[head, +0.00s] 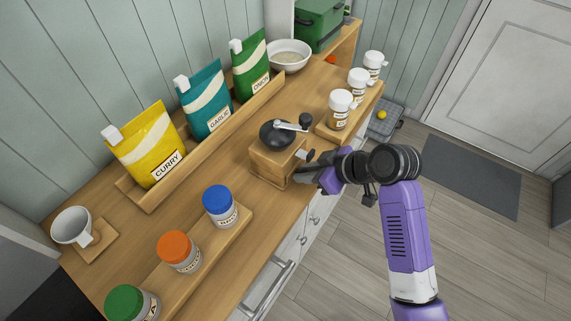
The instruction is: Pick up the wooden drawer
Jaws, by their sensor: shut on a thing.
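A coffee grinder (279,148) with a wooden box body, a dark bowl top and a crank handle stands upright on the wooden counter. The wooden drawer (299,160) is at the box's right side, facing the counter's front edge; much of it is hidden by my gripper. My gripper (306,175) is at that side, low by the box, and shut on the drawer. The fingertips are small and dark here, so the exact grip point is unclear. I cannot tell how far the drawer is out of the box.
Blue-, orange- and green-lidded jars (220,206) stand on a wooden strip at the near side. White-capped jars (340,108) stand on another strip beyond the grinder. Spice bags (206,105) line the back. The counter (275,215) is bare near the grinder.

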